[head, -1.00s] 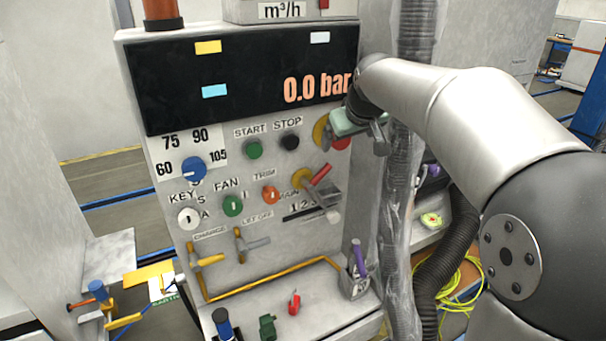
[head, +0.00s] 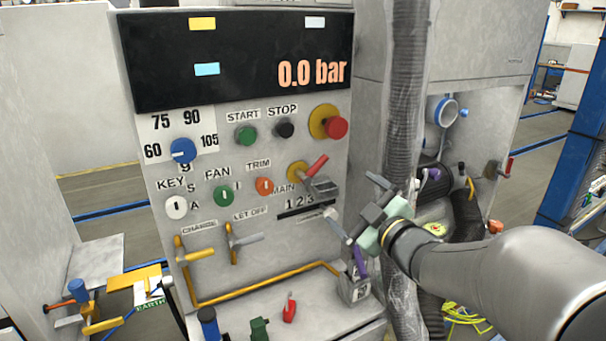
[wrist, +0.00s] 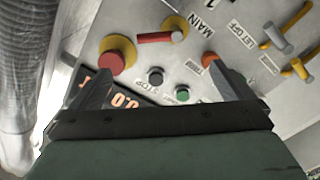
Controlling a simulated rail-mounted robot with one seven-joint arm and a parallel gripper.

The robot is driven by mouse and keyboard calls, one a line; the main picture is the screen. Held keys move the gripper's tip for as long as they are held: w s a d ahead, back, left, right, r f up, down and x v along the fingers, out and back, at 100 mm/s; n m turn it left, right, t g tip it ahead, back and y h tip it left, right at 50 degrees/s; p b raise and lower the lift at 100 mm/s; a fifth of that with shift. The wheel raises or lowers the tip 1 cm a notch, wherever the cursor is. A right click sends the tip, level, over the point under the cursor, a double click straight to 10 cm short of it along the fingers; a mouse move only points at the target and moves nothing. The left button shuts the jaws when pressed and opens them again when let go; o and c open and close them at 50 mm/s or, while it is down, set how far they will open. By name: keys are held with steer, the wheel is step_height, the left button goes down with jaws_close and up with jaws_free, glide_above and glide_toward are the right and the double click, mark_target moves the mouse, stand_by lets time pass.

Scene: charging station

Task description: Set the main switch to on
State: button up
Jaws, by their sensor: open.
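The main switch (head: 315,166) is a red handle on a round yellow plate, above the MAIN label on the panel. Its handle slants up to the right in the head view. In the wrist view the main switch (wrist: 160,37) lies beyond the gap between my fingers, its red handle roughly level across the picture. My gripper (head: 358,208) is to the right of and below the switch, in front of the panel, apart from it. In the wrist view my gripper (wrist: 163,80) is open, with nothing between its fingers.
A red mushroom button (head: 336,128) on yellow sits above the switch. The orange trim knob (head: 265,186) is left. A ribbed hose (head: 402,100) runs down the panel's right side.

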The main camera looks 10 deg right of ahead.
mark_target(316, 172)
steer(key=p+x, duration=0.1)
steer(key=x, duration=1.5)
steer(key=shift+w+r+p, duration=0.1)
steer(key=shift+w+p, duration=0.15)
steer(key=shift+p, duration=0.1)
steer(key=c, duration=1.4)
steer(key=shift+o, duration=0.2)
steer(key=shift+a, duration=0.1)
